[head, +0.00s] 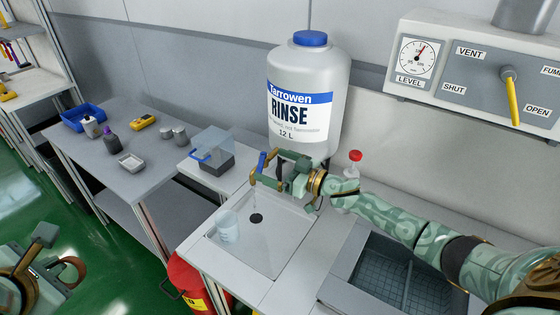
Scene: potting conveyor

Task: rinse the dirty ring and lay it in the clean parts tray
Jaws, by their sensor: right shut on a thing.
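My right gripper (278,172) is at the foot of the white rinse container (303,75), shut at a blue lever (262,161) beside a brass spout. The gripper hides part of this tap. A faint thin streak below the spout may be water falling towards the drain (256,218) of the white sink (290,255). My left gripper (58,255) is at the lower left over the green floor, away from the sink. A brown curved shape (75,268) shows at its fingers; I cannot tell whether it is the ring. I cannot tell which container is the clean parts tray.
A clear cup (228,228) stands in the sink. A basin with a grid floor (405,270) lies to the right, below my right arm. A red bin (187,283) is below.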

